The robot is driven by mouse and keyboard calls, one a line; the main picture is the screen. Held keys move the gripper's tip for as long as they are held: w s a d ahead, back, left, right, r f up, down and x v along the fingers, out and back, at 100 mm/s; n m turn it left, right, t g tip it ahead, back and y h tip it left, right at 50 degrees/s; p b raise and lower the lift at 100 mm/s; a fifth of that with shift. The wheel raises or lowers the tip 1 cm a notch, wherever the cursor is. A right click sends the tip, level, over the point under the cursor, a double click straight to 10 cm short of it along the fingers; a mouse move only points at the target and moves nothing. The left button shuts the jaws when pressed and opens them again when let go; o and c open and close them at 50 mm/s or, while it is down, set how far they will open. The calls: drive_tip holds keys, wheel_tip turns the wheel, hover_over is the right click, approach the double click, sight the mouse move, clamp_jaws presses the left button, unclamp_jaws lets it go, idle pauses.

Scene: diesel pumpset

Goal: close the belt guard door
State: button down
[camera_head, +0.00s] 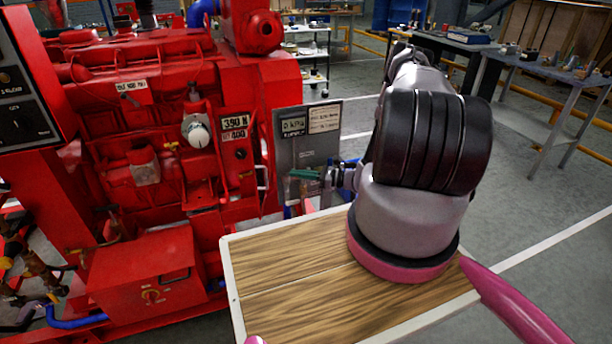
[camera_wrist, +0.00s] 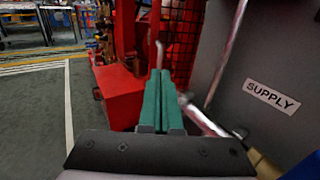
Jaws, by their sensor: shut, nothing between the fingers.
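A red mesh panel (camera_wrist: 183,42), which looks like the belt guard door, stands ahead of my gripper in the wrist view. A pale upright bar (camera_wrist: 159,54) shows in front of it, just beyond the fingertips. I cannot tell how far the door stands open, and I cannot make it out in the head view. My gripper (camera_wrist: 158,82) has green fingers, pressed together and empty. In the head view my gripper (camera_head: 304,173) is at the lower part of a grey labelled panel, at the right end of the red engine. Contact with the bar is unclear.
A grey panel marked SUPPLY (camera_wrist: 270,96) stands close on the right in the wrist view, with a silver pipe (camera_wrist: 207,118) before it. The red engine (camera_head: 150,120) fills the left of the head view. Open floor (camera_wrist: 35,110) lies left in the wrist view.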

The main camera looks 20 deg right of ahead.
sight(264, 167)
drive_tip(key=x, duration=0.8)
drive_tip(key=shift+a, duration=0.15)
drive_tip(key=shift+w, duration=0.1)
drive_tip(key=shift+a, duration=0.15)
